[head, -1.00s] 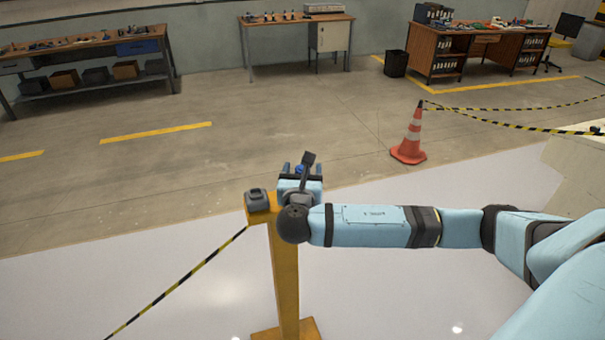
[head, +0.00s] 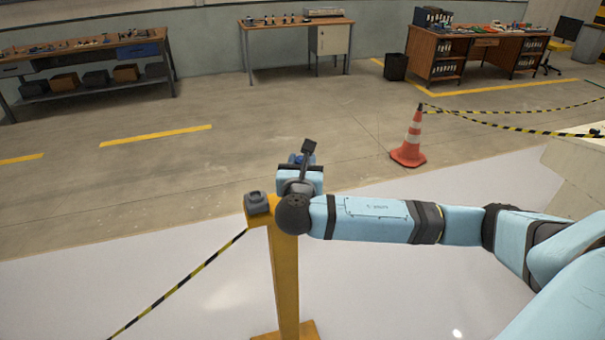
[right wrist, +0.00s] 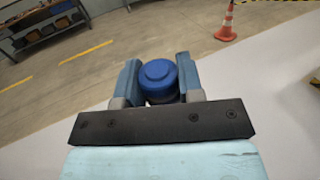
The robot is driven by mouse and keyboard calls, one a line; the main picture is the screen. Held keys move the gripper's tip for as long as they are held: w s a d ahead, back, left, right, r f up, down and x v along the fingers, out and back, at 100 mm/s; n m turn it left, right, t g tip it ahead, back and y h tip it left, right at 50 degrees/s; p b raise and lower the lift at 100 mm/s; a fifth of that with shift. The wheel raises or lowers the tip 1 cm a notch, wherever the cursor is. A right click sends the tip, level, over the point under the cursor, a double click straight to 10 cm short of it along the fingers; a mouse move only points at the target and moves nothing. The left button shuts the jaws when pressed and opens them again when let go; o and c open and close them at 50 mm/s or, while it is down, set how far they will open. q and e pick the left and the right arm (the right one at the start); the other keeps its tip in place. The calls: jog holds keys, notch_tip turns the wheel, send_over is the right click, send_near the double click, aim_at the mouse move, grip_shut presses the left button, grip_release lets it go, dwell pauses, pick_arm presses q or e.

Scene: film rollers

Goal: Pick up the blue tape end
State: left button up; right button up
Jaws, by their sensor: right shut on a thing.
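The blue tape end (right wrist: 158,78) is a round blue cap between the two fingers of my right gripper (right wrist: 159,82) in the right wrist view. The fingers are shut on its sides. In the head view my right gripper (head: 301,162) is just above and to the right of the top of the yellow post, and only a little of the blue tape end (head: 296,158) shows past my wrist. My left gripper is not in view.
A yellow post (head: 285,280) with a grey holder (head: 258,202) on top stands by my wrist. A black-and-yellow tape (head: 180,292) runs from it down left. An orange cone (head: 410,140) stands at right. Workbenches line the back wall.

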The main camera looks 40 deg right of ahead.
aim_at(302, 158)
notch_tip(302, 158, up, 17)
jog(key=b, duration=0.1)
jog(key=shift+f, duration=0.2)
